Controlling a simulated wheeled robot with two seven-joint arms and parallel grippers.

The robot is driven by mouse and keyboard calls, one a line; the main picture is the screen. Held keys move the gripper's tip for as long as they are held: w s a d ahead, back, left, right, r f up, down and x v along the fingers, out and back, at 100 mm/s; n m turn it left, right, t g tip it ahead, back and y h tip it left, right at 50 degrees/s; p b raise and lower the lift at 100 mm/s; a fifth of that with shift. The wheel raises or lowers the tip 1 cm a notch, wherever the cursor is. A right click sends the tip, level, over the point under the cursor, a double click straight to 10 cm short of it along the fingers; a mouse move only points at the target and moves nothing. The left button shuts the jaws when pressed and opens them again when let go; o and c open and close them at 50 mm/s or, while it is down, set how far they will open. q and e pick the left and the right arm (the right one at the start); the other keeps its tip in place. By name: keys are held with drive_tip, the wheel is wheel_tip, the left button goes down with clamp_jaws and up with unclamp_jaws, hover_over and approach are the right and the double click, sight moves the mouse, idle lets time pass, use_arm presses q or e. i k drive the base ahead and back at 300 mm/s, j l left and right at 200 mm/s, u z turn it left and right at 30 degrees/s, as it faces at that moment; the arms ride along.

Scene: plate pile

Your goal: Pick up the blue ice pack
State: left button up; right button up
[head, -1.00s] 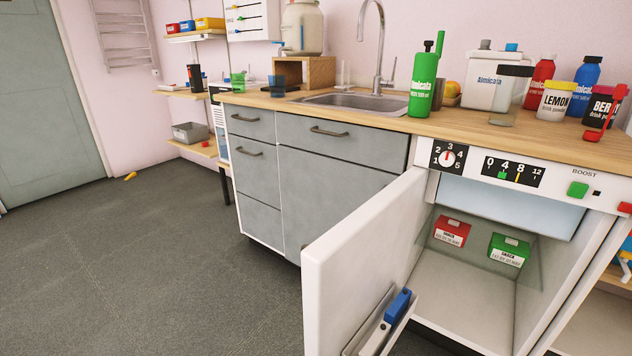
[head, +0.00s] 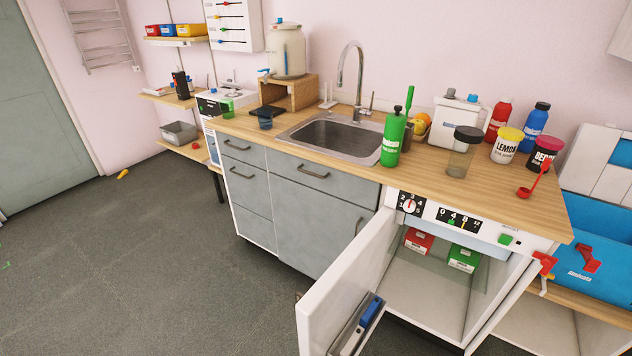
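A blue ice pack (head: 370,309) stands in the rack on the inner side of the open fridge door (head: 345,268), low in the head view. A pale item stands beside it in the same rack; I cannot tell what it is. The rack's front hides the lower part of the ice pack. Neither of my grippers is in view.
The open fridge (head: 425,300) holds a red box (head: 419,241) and a green box (head: 464,258). Above it, the worktop (head: 440,185) carries a green bottle (head: 393,138), a jar (head: 462,152) and several containers.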

sight(366, 319)
drive_tip(key=i+j+z, duration=0.1)
drive_tip(key=z, duration=1.05)
drive_tip(key=j+z, duration=0.35)
drive_tip(key=j, duration=0.25)
drive_tip(key=j+z, duration=0.35)
drive_tip(key=j, duration=0.25)
drive_tip(key=j+z, duration=0.3)
drive_tip(key=j, duration=0.3)
drive_tip(key=k+j, duration=0.55)
drive_tip(key=j, duration=0.2)
drive_tip(key=i+l+u, duration=0.1)
drive_tip(key=l+u, duration=0.15)
drive_tip(key=l, duration=0.35)
drive_tip(key=l+u, duration=0.2)
drive_tip(key=l, duration=0.4)
